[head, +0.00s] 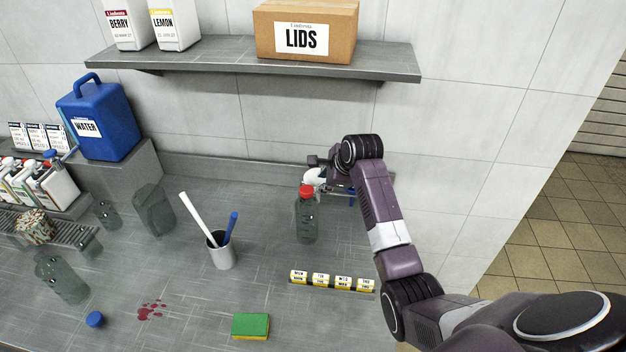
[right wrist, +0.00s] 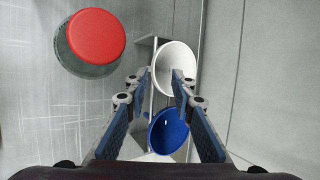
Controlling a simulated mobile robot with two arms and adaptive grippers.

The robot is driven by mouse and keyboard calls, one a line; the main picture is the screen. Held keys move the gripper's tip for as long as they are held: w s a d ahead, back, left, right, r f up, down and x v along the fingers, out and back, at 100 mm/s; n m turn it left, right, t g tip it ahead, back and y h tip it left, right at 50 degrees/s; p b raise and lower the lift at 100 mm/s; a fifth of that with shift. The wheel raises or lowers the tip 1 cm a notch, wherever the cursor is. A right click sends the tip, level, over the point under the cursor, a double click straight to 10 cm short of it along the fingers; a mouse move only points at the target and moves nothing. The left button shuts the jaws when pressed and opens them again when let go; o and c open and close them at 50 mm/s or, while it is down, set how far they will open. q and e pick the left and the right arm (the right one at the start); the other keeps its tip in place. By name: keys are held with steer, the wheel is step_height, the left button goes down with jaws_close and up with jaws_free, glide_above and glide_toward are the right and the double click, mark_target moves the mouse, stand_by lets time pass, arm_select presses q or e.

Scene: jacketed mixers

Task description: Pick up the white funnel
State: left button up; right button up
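The white funnel (head: 313,176) is at the back of the counter near the wall, in a small rack and partly hidden by my right arm. In the right wrist view, the white funnel (right wrist: 168,62) shows its round mouth just beyond my fingertips. My right gripper (right wrist: 163,82) is open, and its right fingertip overlaps the funnel's mouth in the picture. I cannot tell whether it touches. A blue funnel (right wrist: 167,132) sits lower, between the fingers in the picture. My left gripper is not in view.
A clear bottle with a red cap (head: 306,216) stands just left of the right gripper. A row of labelled yellow-and-white blocks (head: 332,281) lies in front. A cup with utensils (head: 221,252) and a sponge (head: 250,326) are further left. The wall (head: 440,130) is close behind.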

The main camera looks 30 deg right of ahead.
steer(key=p+x, duration=0.1)
steer(key=x, duration=0.4)
steer(key=shift+f+p, duration=0.3)
steer(key=shift+f, duration=0.05)
steer(key=shift+d+f, duration=0.1)
steer(key=shift+f, duration=0.05)
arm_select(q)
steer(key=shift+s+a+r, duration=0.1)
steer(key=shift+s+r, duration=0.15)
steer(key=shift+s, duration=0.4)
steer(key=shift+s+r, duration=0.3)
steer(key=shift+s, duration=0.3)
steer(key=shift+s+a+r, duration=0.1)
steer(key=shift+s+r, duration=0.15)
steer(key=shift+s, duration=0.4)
arm_select(e)
jaws_close()
